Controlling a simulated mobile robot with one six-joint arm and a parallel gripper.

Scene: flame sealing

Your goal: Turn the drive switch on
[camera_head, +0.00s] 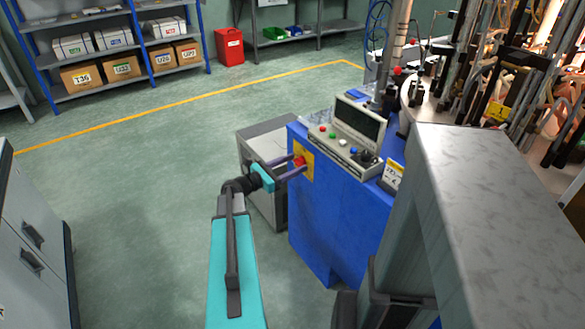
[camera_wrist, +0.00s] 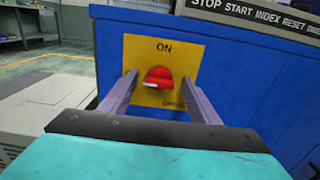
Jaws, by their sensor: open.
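The drive switch is a red rotary knob (camera_wrist: 158,78) on a yellow plate (camera_wrist: 188,54) fixed to the side of a blue cabinet. The plate is marked ON at the top, and its lower right lettering is partly hidden by a finger. A white mark on the knob points to the left. In the head view the red knob (camera_head: 299,161) shows just at the fingers' ends. My gripper (camera_wrist: 160,92) is open, with one purple finger on each side of the knob. I cannot tell whether the fingers touch it.
A control panel with a screen and buttons (camera_head: 342,144) sits atop the blue cabinet (camera_head: 325,222). A grey box (camera_head: 262,146) stands close to its left. A large grey housing (camera_head: 490,200) is at the right. Open green floor (camera_head: 140,190) lies to the left.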

